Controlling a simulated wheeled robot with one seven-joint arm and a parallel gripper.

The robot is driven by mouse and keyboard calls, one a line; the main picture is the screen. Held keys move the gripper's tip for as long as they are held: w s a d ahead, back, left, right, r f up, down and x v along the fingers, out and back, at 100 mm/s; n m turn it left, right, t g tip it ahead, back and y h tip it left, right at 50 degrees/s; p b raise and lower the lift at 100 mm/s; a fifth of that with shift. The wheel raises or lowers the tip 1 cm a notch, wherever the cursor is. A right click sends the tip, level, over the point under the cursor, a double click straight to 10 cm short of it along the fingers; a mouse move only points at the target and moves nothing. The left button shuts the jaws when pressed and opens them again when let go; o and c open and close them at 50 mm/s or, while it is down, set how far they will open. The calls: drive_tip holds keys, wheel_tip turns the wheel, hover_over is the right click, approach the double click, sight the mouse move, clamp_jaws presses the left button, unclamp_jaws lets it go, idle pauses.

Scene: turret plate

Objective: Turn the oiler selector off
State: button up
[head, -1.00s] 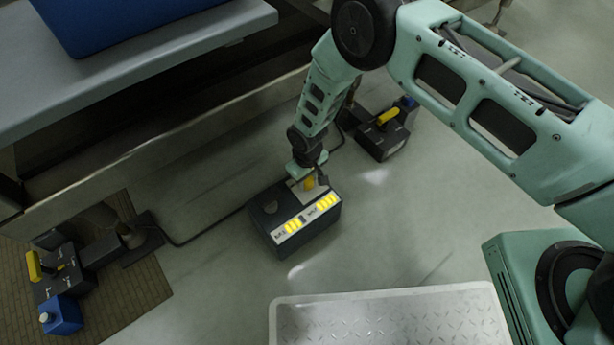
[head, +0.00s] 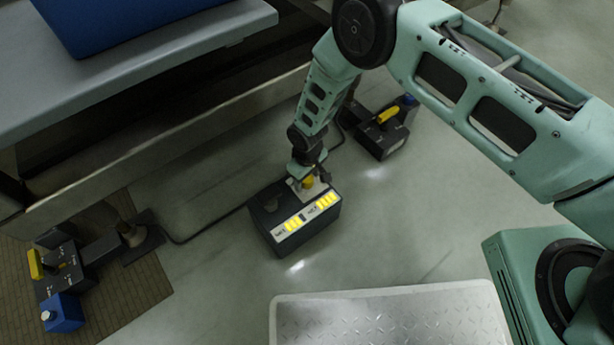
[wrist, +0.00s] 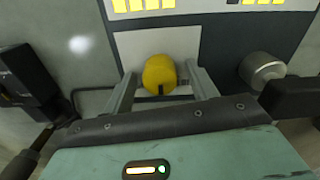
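A dark control box (head: 262,226) stands on the floor in the middle of the head view. A round yellow knob (wrist: 160,75) sits on its pale plate (wrist: 128,50); in the head view the knob (head: 308,182) is partly covered by my gripper. A grey knob (wrist: 262,70) sits on the box's dark face to the right in the wrist view. Which knob is the oiler selector I cannot read. My gripper (wrist: 163,88) is open, with one finger on each side of the yellow knob and small gaps showing between.
Yellow and white label strips (head: 305,216) lie along the box's edge. Another dark box with a yellow handle (head: 388,114) stands behind to the right, and a similar unit (head: 58,270) at far left. A grey bench (head: 150,50) overhangs the upper left.

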wheel_tip(320, 180, up, 17)
drive_tip(key=p, duration=0.6)
drive_tip(key=shift+r, duration=0.2)
drive_tip(key=s+d+r, duration=0.1)
drive_tip(key=s+r, duration=0.3)
drive_tip(key=r, duration=0.7)
drive_tip(key=s+d+r, duration=0.1)
drive_tip(key=s+r, duration=0.3)
drive_tip(key=r, duration=0.7)
drive_tip(key=s+d+r+m, duration=0.1)
drive_tip(key=s+d+r, duration=0.4)
drive_tip(key=s, duration=0.3)
drive_tip(key=s+d+r, duration=0.5)
drive_tip(key=s+r, duration=0.1)
drive_tip(key=s, duration=0.2)
wheel_tip(320, 180, up, 33)
drive_tip(key=p, duration=3.4)
drive_tip(key=shift+a, duration=0.2)
drive_tip(key=shift+s+r, duration=0.1)
